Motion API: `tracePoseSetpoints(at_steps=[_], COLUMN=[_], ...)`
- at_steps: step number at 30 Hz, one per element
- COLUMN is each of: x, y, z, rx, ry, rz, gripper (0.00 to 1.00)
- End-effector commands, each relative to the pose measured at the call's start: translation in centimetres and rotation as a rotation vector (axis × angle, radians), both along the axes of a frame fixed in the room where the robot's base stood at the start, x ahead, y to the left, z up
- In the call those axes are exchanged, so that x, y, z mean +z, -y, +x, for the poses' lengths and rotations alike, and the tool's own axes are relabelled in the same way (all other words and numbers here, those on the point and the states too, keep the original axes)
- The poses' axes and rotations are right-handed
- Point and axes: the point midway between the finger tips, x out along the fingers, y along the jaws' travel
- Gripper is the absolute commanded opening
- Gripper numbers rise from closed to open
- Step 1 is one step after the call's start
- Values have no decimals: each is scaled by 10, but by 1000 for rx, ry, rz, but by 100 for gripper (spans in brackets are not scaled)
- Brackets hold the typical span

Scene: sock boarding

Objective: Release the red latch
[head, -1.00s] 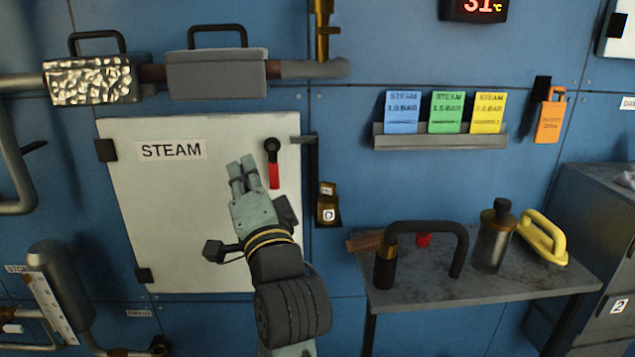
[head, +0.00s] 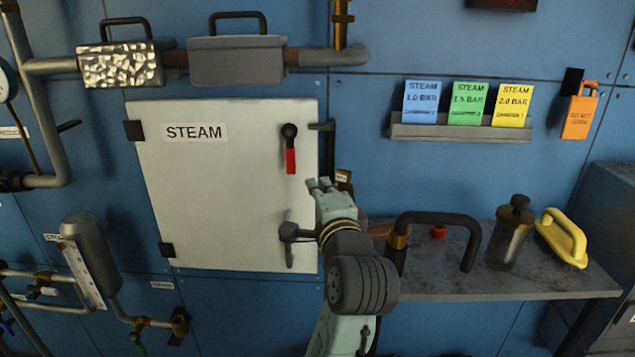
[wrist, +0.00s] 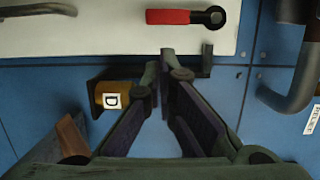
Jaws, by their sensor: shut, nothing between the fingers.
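The red latch (head: 290,160) hangs from a black round pivot near the right edge of the white STEAM door (head: 222,230), its red handle pointing straight down. In the wrist view the red latch (wrist: 182,17) lies across the top of the picture with its black pivot to the right. My gripper (head: 318,185) is shut and empty, below and to the right of the latch and apart from it. In the wrist view my gripper's fingertips (wrist: 167,62) come together beyond the door's edge. The door appears closed against the blue wall.
A brass padlock marked D (wrist: 112,97) is left of my fingers in the wrist view. A grey shelf (head: 450,283) at right carries a black-handled tool, a bottle (head: 511,235) and a yellow-handled tool (head: 562,240). Steam cards (head: 468,105) stand in a wall rack above.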

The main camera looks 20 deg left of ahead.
Motion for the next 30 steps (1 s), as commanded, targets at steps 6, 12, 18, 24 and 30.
tracePoseSetpoints(at_steps=[6, 12, 18, 24, 30], x=[2, 2, 0, 0, 0], y=[-22, -36, -41, -41, -41], z=[36, 61, 71, 71, 72], rx=[2, 1, 0, 0, 0], ry=[-4, -2, 0, 1, -1], rz=[-1, -1, 0, -1, 4], gripper=[0, 0, 0, 0, 0])
